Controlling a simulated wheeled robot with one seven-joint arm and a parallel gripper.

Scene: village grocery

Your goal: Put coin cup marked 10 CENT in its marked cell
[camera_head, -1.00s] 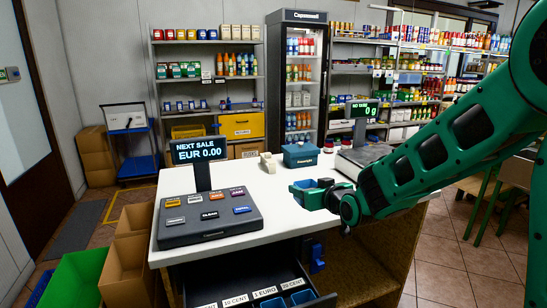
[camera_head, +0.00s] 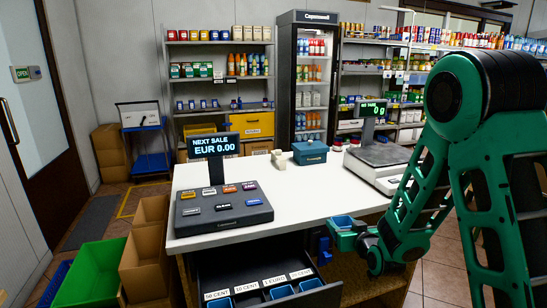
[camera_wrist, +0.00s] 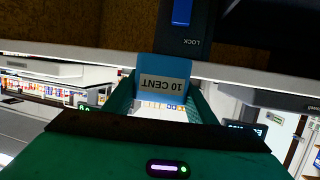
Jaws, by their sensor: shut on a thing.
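The blue coin cup (camera_head: 342,221) is between the jaws of my gripper (camera_head: 347,236), right of the open drawer and beside the counter's front edge. In the wrist view the cup (camera_wrist: 165,68) shows its 10 CENT label upside down between the green fingers (camera_wrist: 160,100). The open cash drawer (camera_head: 240,262) has a row of labels; the 10 CENT label (camera_head: 246,288) is second from the left. The cell below it looks dark, with no blue cup visible. Blue cups show below the 50 CENT (camera_head: 220,303), 1 EURO (camera_head: 282,292) and 20 CENT (camera_head: 311,285) labels. The cells' front parts are cut off.
The white counter (camera_head: 290,200) stands above the drawer, with a keypad till (camera_head: 222,210) and a scale (camera_head: 380,160). A blue lock piece (camera_head: 324,250) sticks out right of the drawer. Crates stand at left, including a green one (camera_head: 88,272).

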